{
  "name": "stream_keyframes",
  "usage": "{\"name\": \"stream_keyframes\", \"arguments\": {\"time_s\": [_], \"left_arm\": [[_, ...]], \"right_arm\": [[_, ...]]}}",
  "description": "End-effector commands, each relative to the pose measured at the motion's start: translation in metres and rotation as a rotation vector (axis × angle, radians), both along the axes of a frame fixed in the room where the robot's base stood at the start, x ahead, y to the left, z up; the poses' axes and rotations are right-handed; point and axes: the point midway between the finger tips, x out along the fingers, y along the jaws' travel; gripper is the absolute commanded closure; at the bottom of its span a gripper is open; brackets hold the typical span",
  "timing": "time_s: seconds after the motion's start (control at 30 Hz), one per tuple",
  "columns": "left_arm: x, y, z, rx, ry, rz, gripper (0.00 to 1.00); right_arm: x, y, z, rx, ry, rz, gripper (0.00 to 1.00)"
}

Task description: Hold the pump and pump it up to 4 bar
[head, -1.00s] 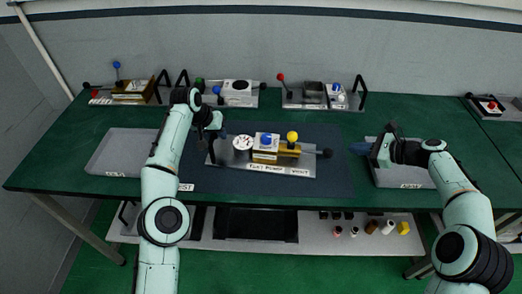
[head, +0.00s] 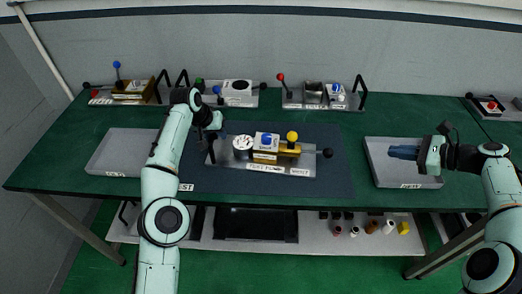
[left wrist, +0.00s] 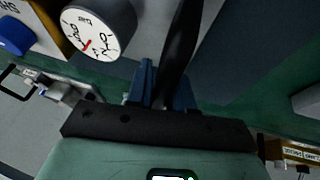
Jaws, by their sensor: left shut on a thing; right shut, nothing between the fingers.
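The test pump (head: 285,170) is a grey plate on the dark mat, with a white dial gauge (head: 243,143), a block with a blue knob (head: 267,139), a yellow knob (head: 292,136) and a black ball-ended lever (head: 327,153) at its right end. My left gripper (head: 215,134) is at the plate's left end. In the left wrist view, its blue fingers (left wrist: 163,88) are shut on the black handle (left wrist: 181,45). The gauge (left wrist: 95,32) shows there with a red needle; I cannot read its value surely. My right gripper (head: 402,152) is shut and empty over the right tray, apart from the pump.
A grey tray (head: 377,172) lies at the right and another (head: 103,160) at the left. Several other fixtures with levers and knobs stand along the back edge. Green table is bare between the pump mat and the right tray.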

Motion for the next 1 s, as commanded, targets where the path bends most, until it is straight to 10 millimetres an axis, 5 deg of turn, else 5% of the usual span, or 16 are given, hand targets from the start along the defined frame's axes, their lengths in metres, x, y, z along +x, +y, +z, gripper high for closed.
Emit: {"name": "stream_keyframes", "arguments": {"time_s": [0.17,0.2,0.27,0.63,1.0], "left_arm": [[0.000,0.000,-0.003,0.003,0.006,-0.001,1.00],[0.000,0.000,-0.003,0.003,0.006,-0.001,0.66],[0.000,0.000,-0.003,0.002,0.006,-0.002,0.49],[-0.002,0.002,0.005,0.001,0.001,-0.001,0.49],[-0.022,0.014,0.057,0.002,0.000,0.001,0.49]], "right_arm": [[0.000,0.000,0.000,0.000,0.000,0.000,1.00],[0.000,0.000,0.000,0.000,0.000,0.000,1.00],[0.000,0.000,0.000,0.000,0.000,0.000,1.00],[0.000,0.000,0.000,0.000,0.000,0.000,1.00],[0.000,0.000,0.000,0.000,0.000,0.000,1.00]]}}
